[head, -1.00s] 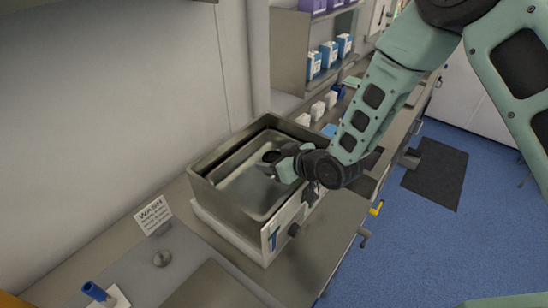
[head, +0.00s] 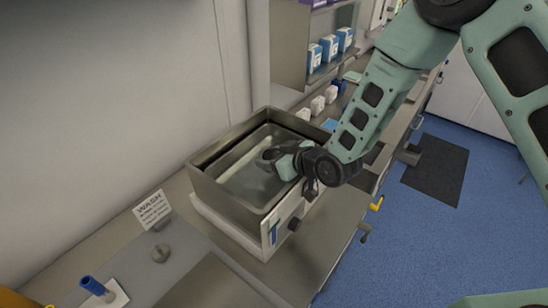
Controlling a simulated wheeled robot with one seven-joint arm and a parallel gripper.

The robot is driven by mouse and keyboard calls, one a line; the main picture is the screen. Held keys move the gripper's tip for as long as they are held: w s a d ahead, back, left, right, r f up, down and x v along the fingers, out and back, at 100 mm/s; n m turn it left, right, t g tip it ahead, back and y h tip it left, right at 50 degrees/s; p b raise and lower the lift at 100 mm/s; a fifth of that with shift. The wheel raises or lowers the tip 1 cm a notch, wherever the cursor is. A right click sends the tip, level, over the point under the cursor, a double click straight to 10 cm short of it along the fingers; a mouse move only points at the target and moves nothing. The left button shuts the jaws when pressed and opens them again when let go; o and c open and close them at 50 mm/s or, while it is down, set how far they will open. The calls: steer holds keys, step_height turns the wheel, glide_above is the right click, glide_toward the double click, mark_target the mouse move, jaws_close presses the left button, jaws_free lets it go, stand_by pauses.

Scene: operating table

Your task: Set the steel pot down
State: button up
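I cannot pick out a separate steel pot with certainty. A rectangular steel basin (head: 228,195) with an open top stands on the counter in the head view, set in a white-based unit with a front panel. My gripper (head: 271,155) is over the right part of the basin's opening, its dark fingers pointing left and inward. The fingertips are small and dark, so I cannot tell whether they are open or shut, or hold anything. My wrist hides the basin's right rim. Inside the basin is a pale, shiny surface.
A shelf (head: 285,50) with boxes is at the back. Blue floor lies right.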

steer(key=o, duration=0.3)
steer(key=shift+s+d+f, duration=0.1)
steer(key=shift+s+f, duration=0.05)
steer(key=shift+f, duration=0.25)
steer(key=shift+r, duration=0.1)
steer(key=shift+r+p, duration=0.25)
steer(key=shift+p, duration=0.3)
steer(key=b+v, duration=0.2)
steer(key=v, duration=0.4)
steer(key=r+b+v, duration=0.1)
steer(key=v, duration=0.5)
steer(key=shift+b, duration=0.35)
